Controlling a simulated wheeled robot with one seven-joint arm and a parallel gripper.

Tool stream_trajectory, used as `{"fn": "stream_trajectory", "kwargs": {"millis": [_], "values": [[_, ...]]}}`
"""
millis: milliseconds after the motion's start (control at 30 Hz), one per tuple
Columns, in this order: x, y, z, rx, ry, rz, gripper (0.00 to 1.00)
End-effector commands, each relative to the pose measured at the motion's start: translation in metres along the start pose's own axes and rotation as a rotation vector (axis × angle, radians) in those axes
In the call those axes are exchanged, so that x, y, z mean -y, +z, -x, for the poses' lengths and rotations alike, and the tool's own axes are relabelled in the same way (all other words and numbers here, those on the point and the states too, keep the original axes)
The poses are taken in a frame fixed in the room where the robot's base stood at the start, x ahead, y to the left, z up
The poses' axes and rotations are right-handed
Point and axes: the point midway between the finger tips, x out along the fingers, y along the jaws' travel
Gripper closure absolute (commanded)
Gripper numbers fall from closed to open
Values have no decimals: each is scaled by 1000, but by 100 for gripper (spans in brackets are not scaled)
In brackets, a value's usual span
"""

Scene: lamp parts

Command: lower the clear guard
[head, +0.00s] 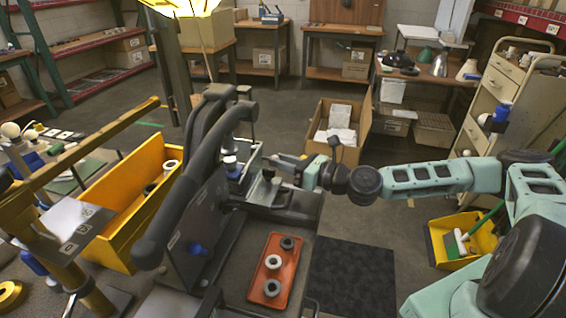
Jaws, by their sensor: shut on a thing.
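A dark bench machine (205,195) with thick curved black bars stands left of the middle. The clear guard (254,156) seems to be the pale, see-through panel at the machine's right side; its outline is hard to make out. My gripper (277,161) reaches in from the right and is shut at the panel's right edge, on what looks like the guard. The fingertips are small here, and the exact grip is hard to see. Metal fixture parts (266,188) stand just below the gripper.
An orange tray (257,292) with several rings lies in front, beside a black mat (352,275). A yellow bin (115,203) is at the left. A cardboard box (358,118) stands behind my gripper. The mat is bare.

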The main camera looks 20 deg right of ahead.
Motion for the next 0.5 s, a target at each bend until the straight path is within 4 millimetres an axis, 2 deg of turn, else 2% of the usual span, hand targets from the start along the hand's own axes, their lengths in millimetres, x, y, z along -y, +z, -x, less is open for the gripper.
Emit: {"fn": "stream_trajectory", "kwargs": {"millis": [133,167,200,233,500], "values": [[0,-6,1,-13,0,-7,100],[0,-6,1,-13,0,-7,68],[0,-6,1,-13,0,-7,57],[0,-6,1,-13,0,-7,55],[0,-4,1,-9,-1,-4,55]]}}
